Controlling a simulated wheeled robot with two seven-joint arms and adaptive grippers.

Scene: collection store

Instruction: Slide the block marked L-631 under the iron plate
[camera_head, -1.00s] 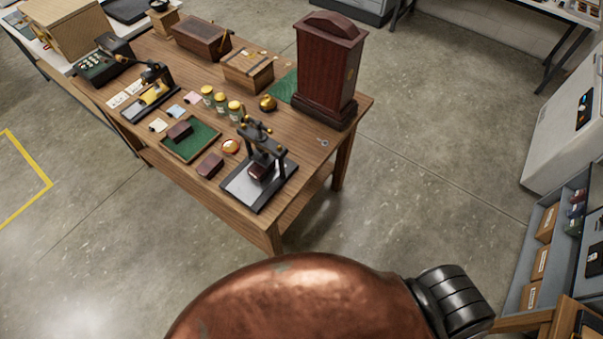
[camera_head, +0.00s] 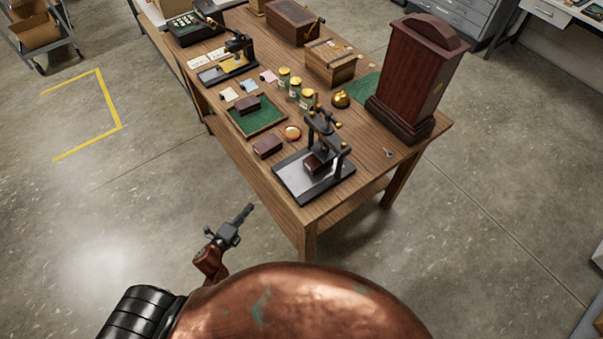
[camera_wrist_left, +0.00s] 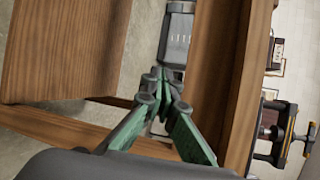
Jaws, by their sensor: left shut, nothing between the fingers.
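A black screw press (camera_head: 325,135) stands on the near corner of the wooden table, with a pale plate on its base. A dark block (camera_head: 318,163) sits under the press head. A second dark block (camera_head: 267,147) lies on the table left of the press. A third block (camera_head: 246,105) lies on a green-lined tray (camera_head: 262,122). No marking is legible, so I cannot tell which is L-631. My left gripper (camera_head: 247,209) is shut and empty, below and left of the table's near edge. The press partly shows in the left wrist view (camera_wrist_left: 287,135). My right gripper is out of view.
The wooden table (camera_head: 375,155) also holds a tall dark wooden case (camera_head: 417,75), several yellow-lidded jars (camera_head: 295,88), a small orange-rimmed dish (camera_head: 292,132), a brass bell (camera_head: 341,98) and a wooden box (camera_head: 330,62). Open floor lies left of the table.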

